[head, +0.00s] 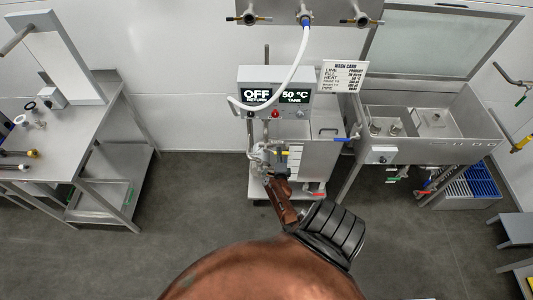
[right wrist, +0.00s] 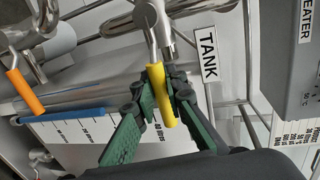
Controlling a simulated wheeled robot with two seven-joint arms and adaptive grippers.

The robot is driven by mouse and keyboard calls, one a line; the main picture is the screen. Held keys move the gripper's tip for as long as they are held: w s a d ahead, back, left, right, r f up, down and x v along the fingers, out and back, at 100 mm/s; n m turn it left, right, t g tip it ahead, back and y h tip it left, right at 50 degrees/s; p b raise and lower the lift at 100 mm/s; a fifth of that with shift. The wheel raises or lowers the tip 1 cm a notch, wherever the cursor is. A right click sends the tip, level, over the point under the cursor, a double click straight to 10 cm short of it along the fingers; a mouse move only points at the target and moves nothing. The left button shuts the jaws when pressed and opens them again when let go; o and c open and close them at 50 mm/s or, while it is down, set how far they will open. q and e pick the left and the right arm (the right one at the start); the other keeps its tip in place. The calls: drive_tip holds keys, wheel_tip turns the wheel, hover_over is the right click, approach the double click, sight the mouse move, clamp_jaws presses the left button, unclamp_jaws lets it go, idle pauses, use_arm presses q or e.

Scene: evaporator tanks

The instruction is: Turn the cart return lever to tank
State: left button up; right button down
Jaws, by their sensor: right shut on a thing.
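The return lever with its yellow handle (right wrist: 157,92) shows in the right wrist view, hanging from a metal valve and pipe. A white TANK label (right wrist: 207,54) is just to its right. My right gripper (right wrist: 166,90) is shut on the yellow handle, with its green-padded fingers on either side of it. In the head view my right gripper (head: 271,172) is at the left front of the steel wash cart, partly hiding the valve there. The cart's grey display box (head: 274,79) reads OFF over RETURN and 50 °C over TANK. My left gripper is not in view.
Near the lever in the right wrist view are an orange handle (right wrist: 25,91) and a blue handle (right wrist: 60,117). A white hose (head: 288,73) hangs over the display box. A steel sink (head: 428,148) stands right of the cart, and a steel bench (head: 60,150) stands left.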

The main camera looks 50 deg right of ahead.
drive_tip(key=shift+s+d+r, duration=0.1)
drive_tip(key=shift+s, duration=0.05)
idle(0.3)
drive_tip(key=c, duration=2)
unclamp_jaws()
drive_tip(key=shift+c, duration=0.2)
drive_tip(key=shift+o, duration=0.5)
drive_tip(key=v, duration=0.7)
drive_tip(key=shift+a, duration=0.3)
